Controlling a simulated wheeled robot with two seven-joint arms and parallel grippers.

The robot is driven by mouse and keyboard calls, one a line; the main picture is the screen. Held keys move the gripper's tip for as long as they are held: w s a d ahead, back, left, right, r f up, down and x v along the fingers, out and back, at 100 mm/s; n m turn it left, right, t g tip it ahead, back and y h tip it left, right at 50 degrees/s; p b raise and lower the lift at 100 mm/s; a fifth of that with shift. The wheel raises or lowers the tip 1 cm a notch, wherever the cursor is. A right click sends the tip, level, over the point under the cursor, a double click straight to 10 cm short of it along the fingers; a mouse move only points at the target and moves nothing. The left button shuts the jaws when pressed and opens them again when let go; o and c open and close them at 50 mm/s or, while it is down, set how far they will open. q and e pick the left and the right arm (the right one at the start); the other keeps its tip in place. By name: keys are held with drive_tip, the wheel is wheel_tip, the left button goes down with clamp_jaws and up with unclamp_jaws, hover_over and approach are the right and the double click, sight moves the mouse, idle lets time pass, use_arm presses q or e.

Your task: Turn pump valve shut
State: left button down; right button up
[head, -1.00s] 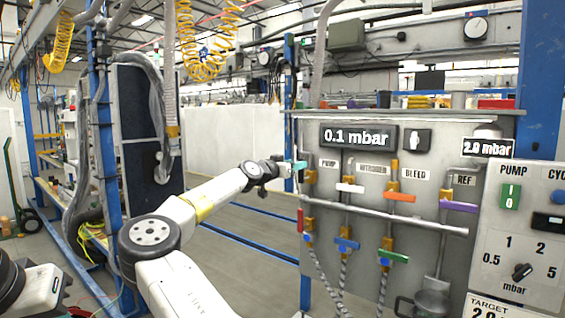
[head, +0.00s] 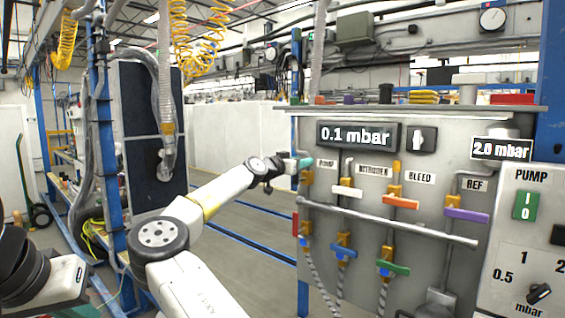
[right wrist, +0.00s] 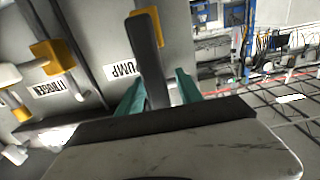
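The pump valve (head: 306,180) is an orange fitting below the PUMP label at the left edge of the grey panel. It also shows in the right wrist view (right wrist: 151,25), with a dark grey bar handle (right wrist: 150,62) reaching toward the camera. My right gripper (head: 304,162) is at this valve. In the right wrist view its teal fingers (right wrist: 161,88) stand on either side of the handle, with a gap visible on the right, so they look open around it. The fingertip contact is not clear. My left gripper is out of view.
The gauge display (head: 357,136) reads 0.1 mbar; another display (head: 501,149) reads 2.0 mbar. White (head: 347,191), orange (head: 400,202) and purple (head: 466,215) handles sit to the right of the pump valve. A grey pipe (head: 390,222) crosses below. Open floor lies left of the panel.

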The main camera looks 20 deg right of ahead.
clamp_jaws()
idle(1.2)
